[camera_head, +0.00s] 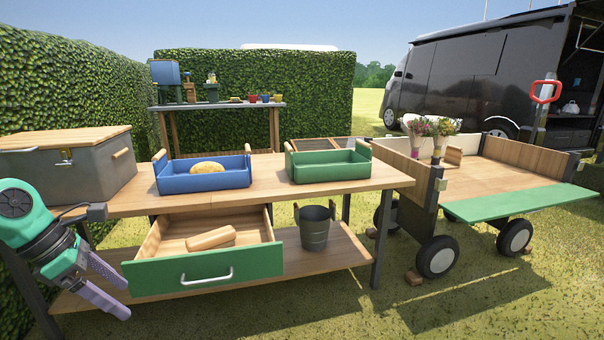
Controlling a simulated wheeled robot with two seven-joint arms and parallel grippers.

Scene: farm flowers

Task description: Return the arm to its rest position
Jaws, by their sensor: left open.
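My left arm comes in at the left edge, with a green and dark wrist. My left gripper (112,288) points down and to the right, with its two pale fingers apart and nothing between them. It hangs in front of the table's left end, left of the open drawer (203,276). The drawer has a green front and holds a light wooden block (211,239). My right gripper is outside the view.
The wooden table (270,185) bears a grey lidded box (95,175), a blue tray (203,181) with a yellow item, and a green tray (328,171). A bucket (314,233) stands on the lower shelf. A cart (515,165) with flowers stands at right.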

